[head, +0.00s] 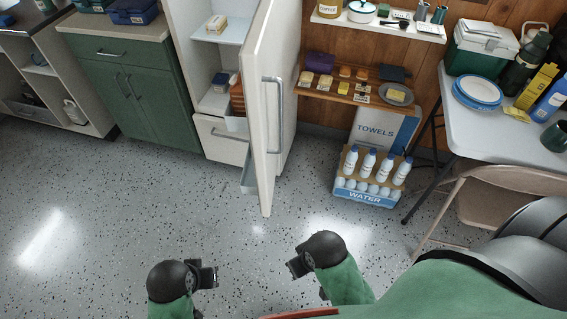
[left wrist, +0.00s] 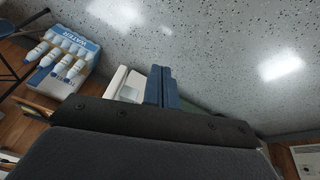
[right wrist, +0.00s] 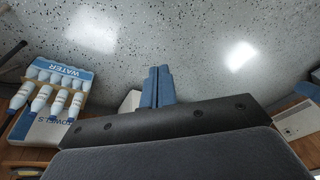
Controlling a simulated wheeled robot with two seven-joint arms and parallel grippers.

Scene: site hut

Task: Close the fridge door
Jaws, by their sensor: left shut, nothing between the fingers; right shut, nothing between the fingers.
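The white fridge (head: 221,139) stands at the back centre in the head view. Its door (head: 265,100) is open and swung out toward me, seen nearly edge-on, with a grey bar handle (head: 280,115) on its right face. Food boxes and a drawer show inside the fridge. My left gripper (head: 214,275) and my right gripper (head: 293,268) are both in front of the door, low in the head view and apart from it. Both are shut and empty. The shut fingers of my left gripper (left wrist: 159,87) and right gripper (right wrist: 157,86) show in the wrist views.
A case of water bottles (head: 369,190) stands on the floor right of the door. A grey folding table (head: 480,120) and a tan folding chair (head: 490,205) are farther right. A green cabinet (head: 135,105) is left of the fridge. The speckled floor (head: 110,210) ahead and left is clear.

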